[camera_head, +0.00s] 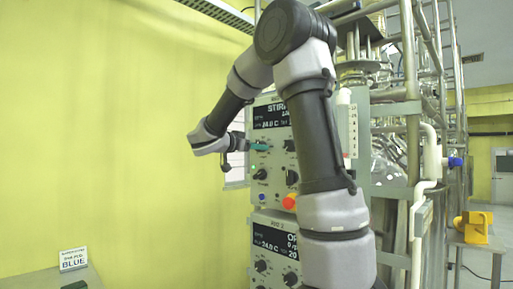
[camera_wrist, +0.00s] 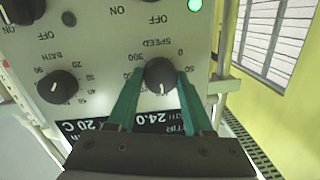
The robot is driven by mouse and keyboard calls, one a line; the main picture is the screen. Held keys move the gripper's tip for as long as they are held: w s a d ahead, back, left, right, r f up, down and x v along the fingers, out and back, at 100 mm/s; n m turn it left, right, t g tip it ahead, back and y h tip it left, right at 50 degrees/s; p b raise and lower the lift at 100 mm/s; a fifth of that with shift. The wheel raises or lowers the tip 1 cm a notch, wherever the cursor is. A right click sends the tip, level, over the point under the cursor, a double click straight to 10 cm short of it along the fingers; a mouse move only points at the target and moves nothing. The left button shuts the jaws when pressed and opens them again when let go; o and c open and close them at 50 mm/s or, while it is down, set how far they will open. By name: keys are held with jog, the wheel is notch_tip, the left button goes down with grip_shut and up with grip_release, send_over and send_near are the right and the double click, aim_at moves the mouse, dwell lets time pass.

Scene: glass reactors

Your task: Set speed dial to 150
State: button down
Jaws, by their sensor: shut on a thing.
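The speed dial (camera_wrist: 160,76) is a round black knob with a white pointer line, on the pale panel of the upper controller. The wrist view shows it upside down, with 0 at upper right and 300 at upper left. The pointer aims almost straight down in that view, towards the display side; the numbers there are hidden or too small to read. My gripper (camera_wrist: 160,83) has its two green fingers on either side of the dial, shut on it. In the head view my gripper (camera_head: 259,146) reaches the panel from the left; the dial is hidden behind it.
The bath dial (camera_wrist: 58,87) sits beside the speed dial. The display (camera_head: 270,116) is above them, and a red button (camera_head: 290,201) is lower on the panel. A second controller (camera_head: 275,243) stands below.

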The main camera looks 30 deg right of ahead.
jog(key=shift+f, duration=0.1)
dwell(0.3)
jog(key=shift+c, duration=1.5)
grip_release()
jog(key=v, duration=1)
jog(key=shift+s+a, duration=0.2)
jog(key=shift+a, duration=0.15)
